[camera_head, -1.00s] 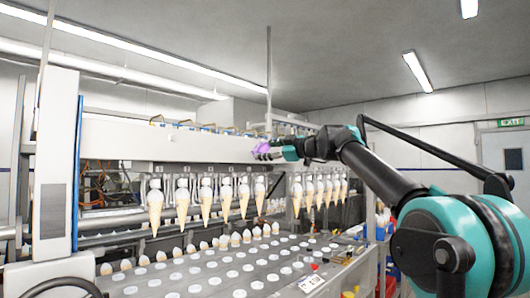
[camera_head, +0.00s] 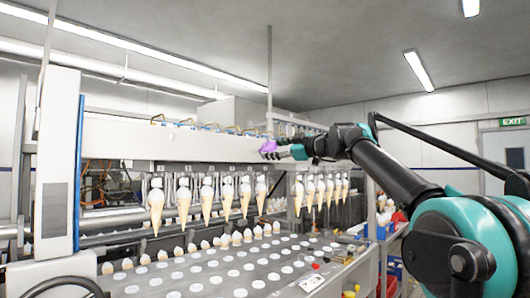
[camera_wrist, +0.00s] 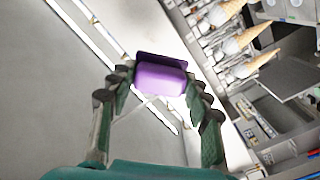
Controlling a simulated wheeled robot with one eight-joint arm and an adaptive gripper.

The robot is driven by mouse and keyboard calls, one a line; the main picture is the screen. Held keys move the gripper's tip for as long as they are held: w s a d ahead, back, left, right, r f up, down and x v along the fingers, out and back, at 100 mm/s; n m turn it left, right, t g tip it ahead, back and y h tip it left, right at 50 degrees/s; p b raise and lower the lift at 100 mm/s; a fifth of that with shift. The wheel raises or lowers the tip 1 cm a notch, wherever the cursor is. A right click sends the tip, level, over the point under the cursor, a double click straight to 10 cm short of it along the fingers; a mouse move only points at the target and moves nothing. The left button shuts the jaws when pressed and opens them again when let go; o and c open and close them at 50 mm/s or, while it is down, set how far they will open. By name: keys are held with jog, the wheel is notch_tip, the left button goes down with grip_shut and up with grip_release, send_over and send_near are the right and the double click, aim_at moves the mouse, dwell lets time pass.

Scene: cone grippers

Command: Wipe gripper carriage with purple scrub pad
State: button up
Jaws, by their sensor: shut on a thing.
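The purple scrub pad (camera_wrist: 160,78) is held between the two fingers of my gripper (camera_wrist: 158,92), which is shut on it. In the head view the pad (camera_head: 268,147) shows as a small purple patch at the tip of my gripper (camera_head: 280,150). It is at the right part of the long white gripper carriage (camera_head: 150,138). In the head view the pad overlaps the carriage's face near its right end; I cannot tell whether it touches. Several cones (camera_head: 205,200) hang in a row from grippers below the carriage.
A perforated metal conveyor (camera_head: 235,268) with cones in its back rows lies below. A white upright post (camera_head: 55,160) stands at the left. A thin vertical rod (camera_head: 269,70) rises near my gripper. Red and blue bins (camera_head: 392,265) are at the lower right.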

jog(key=shift+x, duration=3.4)
jog(key=shift+x, duration=1)
jog(key=shift+w+d, duration=0.15)
jog(key=shift+w+d, duration=1.05)
jog(key=shift+w, duration=0.15)
jog(key=w+d, duration=0.6)
jog(key=w, duration=0.2)
jog(key=shift+f, duration=0.1)
jog(key=shift+s+a, duration=1.4)
jog(key=shift+s, duration=0.35)
jog(key=shift+s+a, duration=1.4)
jog(key=shift+s, duration=0.35)
jog(key=shift+s+a, duration=1.4)
jog(key=shift+s, duration=0.35)
